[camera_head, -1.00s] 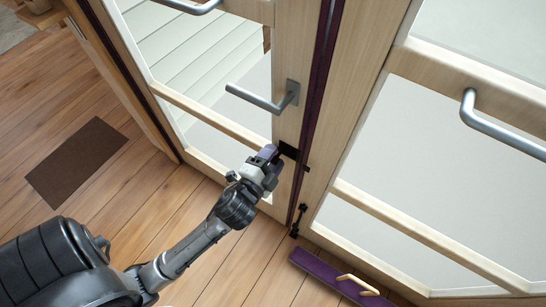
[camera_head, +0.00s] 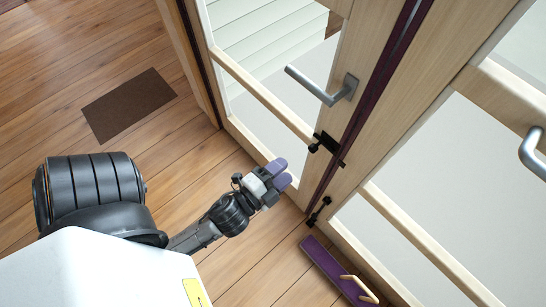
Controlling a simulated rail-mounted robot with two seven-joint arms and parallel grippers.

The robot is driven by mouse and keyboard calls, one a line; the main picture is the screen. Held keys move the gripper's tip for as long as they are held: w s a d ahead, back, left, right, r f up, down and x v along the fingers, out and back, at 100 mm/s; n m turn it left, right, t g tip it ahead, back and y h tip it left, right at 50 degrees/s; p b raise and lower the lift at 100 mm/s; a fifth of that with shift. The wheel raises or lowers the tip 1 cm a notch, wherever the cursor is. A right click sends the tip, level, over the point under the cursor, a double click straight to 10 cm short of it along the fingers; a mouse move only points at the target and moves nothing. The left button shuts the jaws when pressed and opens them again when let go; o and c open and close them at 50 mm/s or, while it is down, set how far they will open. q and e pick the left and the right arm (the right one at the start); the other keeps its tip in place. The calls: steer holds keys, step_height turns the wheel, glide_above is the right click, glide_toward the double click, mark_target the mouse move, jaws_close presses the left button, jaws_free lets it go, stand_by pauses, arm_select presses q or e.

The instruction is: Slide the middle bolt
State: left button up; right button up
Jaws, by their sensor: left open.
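The middle bolt (camera_head: 328,143) is a small black fitting on the wooden stile of the glazed door, below the lever handle. Its dark knob sticks out to the left, and its lower right end reaches the dark seam between the door leaves. My left gripper (camera_head: 282,174), with purple fingertips, is open and empty. It hangs lower left of the bolt in the picture, clear of it. My right gripper is out of view.
A lever handle (camera_head: 322,88) juts out above the bolt. Another black bolt (camera_head: 319,211) sits low by the seam. A purple board with a wooden handle (camera_head: 335,270) lies on the floor at the door's foot. A brown mat (camera_head: 130,104) lies left on open plank floor.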

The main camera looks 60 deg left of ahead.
arm_select(q)
steer(key=shift+s+d, duration=0.15)
steer(key=shift+s, duration=0.55)
steer(key=shift+s+d, duration=0.1)
steer(key=shift+s, duration=0.55)
